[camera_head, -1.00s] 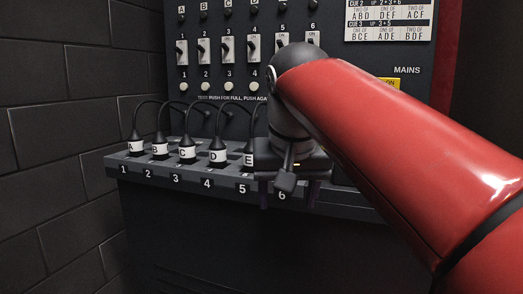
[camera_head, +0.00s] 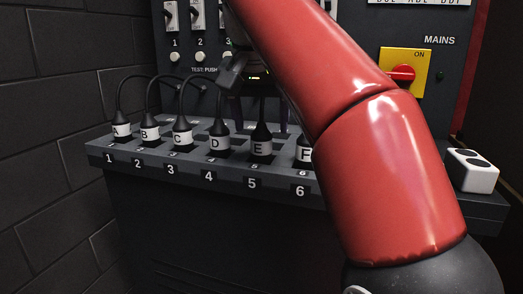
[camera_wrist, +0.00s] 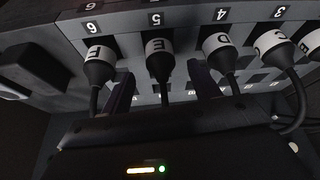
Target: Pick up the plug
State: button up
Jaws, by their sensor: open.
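Several black plugs with white letter labels stand upright in a row on a grey ledge (camera_head: 128,160), with black cables rising from their tops. Plug E (camera_head: 261,147) stands above number 5, plug D (camera_head: 218,144) above 4, and plug F (camera_head: 304,153) above 6, partly hidden by my red arm. My gripper (camera_head: 259,122) is open, its purple fingers on either side of plug E's upper end and cable. In the wrist view, plug E (camera_wrist: 160,62) lies between the spread fingers, with plug F (camera_wrist: 98,66) and plug D (camera_wrist: 222,52) outside them. Contact cannot be told.
Plugs A (camera_head: 121,130), B (camera_head: 150,132) and C (camera_head: 182,134) stand further left with looping cables. A panel with switches (camera_head: 200,15) rises behind. A red MAINS knob (camera_head: 403,75) on yellow and a white box (camera_head: 472,171) are at right. A brick wall (camera_head: 50,100) borders the left.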

aim_at(261, 148)
jog(key=shift+s+x, duration=0.2)
jog(key=shift+x, duration=2.35)
jog(key=shift+f, duration=0.1)
jog(key=shift+c, duration=0.2)
jog(key=c, duration=1.1)
jog(key=shift+o, duration=0.2)
